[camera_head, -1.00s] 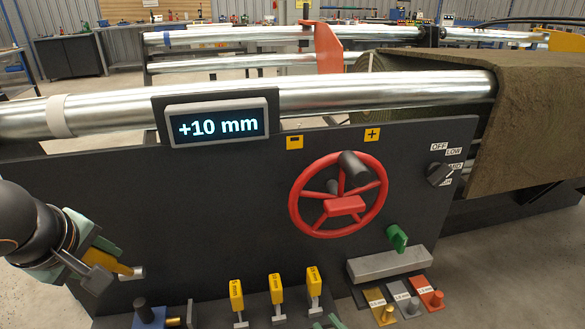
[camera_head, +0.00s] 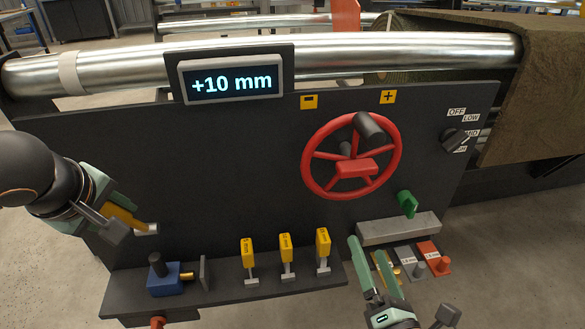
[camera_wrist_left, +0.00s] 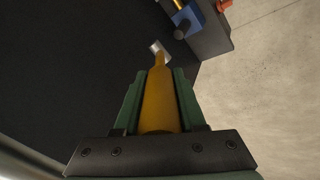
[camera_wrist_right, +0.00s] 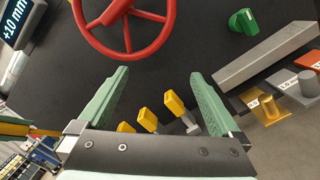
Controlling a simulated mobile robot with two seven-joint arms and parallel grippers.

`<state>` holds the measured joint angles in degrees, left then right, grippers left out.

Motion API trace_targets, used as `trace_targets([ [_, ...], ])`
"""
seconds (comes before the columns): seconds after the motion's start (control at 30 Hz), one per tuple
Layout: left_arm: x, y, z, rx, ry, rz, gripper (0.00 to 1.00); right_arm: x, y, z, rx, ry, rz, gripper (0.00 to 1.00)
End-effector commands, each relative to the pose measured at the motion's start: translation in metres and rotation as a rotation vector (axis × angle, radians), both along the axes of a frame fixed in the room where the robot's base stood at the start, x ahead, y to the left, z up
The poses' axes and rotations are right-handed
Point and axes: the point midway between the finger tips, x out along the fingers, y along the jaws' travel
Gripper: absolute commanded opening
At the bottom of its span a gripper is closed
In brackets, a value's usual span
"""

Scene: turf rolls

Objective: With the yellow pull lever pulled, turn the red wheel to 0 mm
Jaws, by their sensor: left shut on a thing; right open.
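The yellow pull lever (camera_head: 122,217) sticks out at the lower left of the dark panel. My left gripper (camera_head: 112,213) is shut on it; the left wrist view shows the lever (camera_wrist_left: 160,102) between both green fingers. The red wheel (camera_head: 351,156) is on the panel's right half, with a dark knob (camera_head: 369,126) at its upper right rim. The display (camera_head: 231,83) reads +10 mm. My right gripper (camera_head: 367,252) is open and empty, below the wheel and in front of the grey ledge. In the right wrist view the wheel (camera_wrist_right: 124,22) shows beyond the open fingers.
Minus (camera_head: 309,102) and plus (camera_head: 388,97) labels sit above the wheel. A green knob (camera_head: 407,203), a grey bar (camera_head: 398,228) and a rotary selector (camera_head: 455,140) are to its right. Several small yellow levers (camera_head: 286,246) and a blue block (camera_head: 165,278) stand on the lower shelf.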

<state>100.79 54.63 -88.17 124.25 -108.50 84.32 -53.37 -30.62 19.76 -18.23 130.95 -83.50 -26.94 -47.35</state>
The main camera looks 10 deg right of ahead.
Motion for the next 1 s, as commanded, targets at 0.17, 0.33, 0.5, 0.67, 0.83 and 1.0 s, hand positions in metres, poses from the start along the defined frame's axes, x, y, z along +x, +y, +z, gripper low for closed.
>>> trace_targets([
  [0.17, -0.001, 0.000, -0.002, 0.000, 0.005, -0.001, 0.00, -0.004, -0.002, 0.032, -0.392, -0.137, -0.075, 1.00],
  [0.33, -0.001, 0.000, -0.002, 0.000, 0.005, -0.001, 0.00, -0.010, 0.000, 0.055, -0.645, -0.235, -0.141, 1.00],
  [0.5, -0.001, 0.000, -0.002, 0.000, 0.005, -0.001, 0.00, -0.013, 0.002, 0.066, -0.755, -0.281, -0.176, 1.00],
  [0.67, -0.001, 0.000, -0.002, 0.000, 0.005, -0.001, 0.00, -0.001, 0.002, 0.073, -0.770, -0.288, -0.184, 1.00],
  [0.83, -0.001, 0.000, -0.002, 0.000, 0.005, -0.001, 0.00, 0.027, 0.002, 0.085, -0.764, -0.288, -0.187, 1.00],
  [1.0, -0.001, 0.000, -0.002, 0.000, 0.005, -0.001, 0.00, 0.057, 0.002, 0.098, -0.761, -0.289, -0.183, 1.00],
])
